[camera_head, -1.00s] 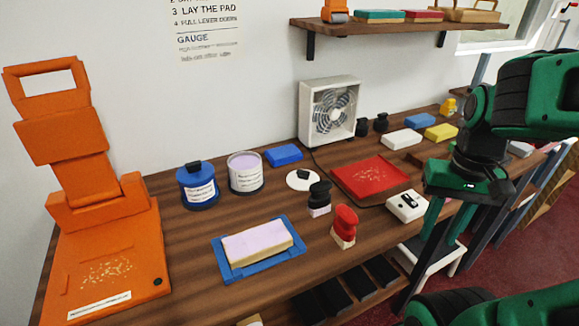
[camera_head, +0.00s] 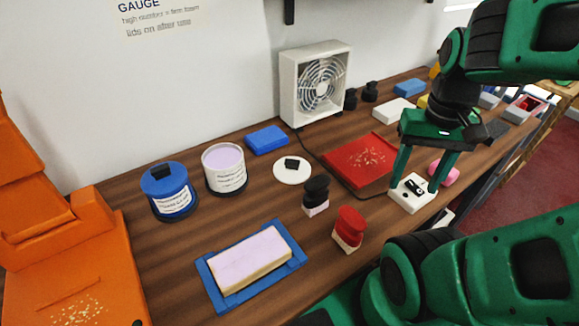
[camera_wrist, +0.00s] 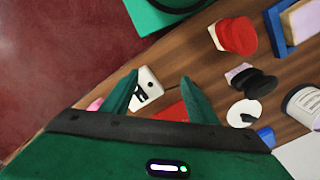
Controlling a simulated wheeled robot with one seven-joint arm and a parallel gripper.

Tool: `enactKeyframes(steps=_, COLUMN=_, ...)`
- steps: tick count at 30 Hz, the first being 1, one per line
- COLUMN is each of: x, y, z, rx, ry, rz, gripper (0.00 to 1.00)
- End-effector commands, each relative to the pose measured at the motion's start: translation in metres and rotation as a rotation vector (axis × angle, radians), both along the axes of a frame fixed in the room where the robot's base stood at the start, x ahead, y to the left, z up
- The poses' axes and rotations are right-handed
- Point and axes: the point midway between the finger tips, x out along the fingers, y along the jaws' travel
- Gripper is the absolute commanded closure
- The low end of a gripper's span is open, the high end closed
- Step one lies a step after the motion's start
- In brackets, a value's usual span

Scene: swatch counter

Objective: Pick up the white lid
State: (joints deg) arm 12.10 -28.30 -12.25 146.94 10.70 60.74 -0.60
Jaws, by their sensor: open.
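The white lid (camera_head: 293,171) is a flat round disc with a black knob (camera_head: 291,163). It lies on the wooden counter between the blue block and the black-handled stamp. In the wrist view the white lid (camera_wrist: 243,113) lies right of my gripper's fingers, past the red mat. My gripper (camera_head: 422,188) is open and empty, pointing down at the right, with its fingers around or just above a small white box (camera_head: 412,194) with a black switch. In the wrist view my gripper (camera_wrist: 160,82) has both fingers apart. I cannot tell whether they touch the box.
A black-handled stamp (camera_head: 316,195) and a red-handled stamp (camera_head: 349,229) stand near the lid. An open white tin (camera_head: 226,177), a blue tin (camera_head: 172,203), a blue block (camera_head: 266,139), a red mat (camera_head: 345,170) and a fan (camera_head: 314,110) surround it.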

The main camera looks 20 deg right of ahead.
Motion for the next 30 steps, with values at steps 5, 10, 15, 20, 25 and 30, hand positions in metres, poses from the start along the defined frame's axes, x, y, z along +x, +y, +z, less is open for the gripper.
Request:
enactKeyframes(steps=5, x=0.030, y=0.005, z=0.011, rx=-0.008, ry=-0.009, rz=-0.001, gripper=0.45)
enactKeyframes(steps=10, x=0.096, y=0.031, z=0.023, rx=-0.016, ry=-0.008, rz=-0.007, gripper=0.45)
enactKeyframes(steps=15, x=0.162, y=0.078, z=0.030, rx=-0.020, ry=-0.010, rz=-0.015, gripper=0.45)
enactKeyframes(steps=20, x=0.207, y=0.126, z=0.030, rx=-0.017, ry=-0.013, rz=-0.022, gripper=0.45)
enactKeyframes(steps=25, x=0.230, y=0.159, z=0.028, rx=-0.013, ry=-0.014, rz=-0.030, gripper=0.45)
enactKeyframes(steps=30, x=0.236, y=0.170, z=0.017, rx=-0.012, ry=-0.011, rz=-0.034, gripper=0.45)
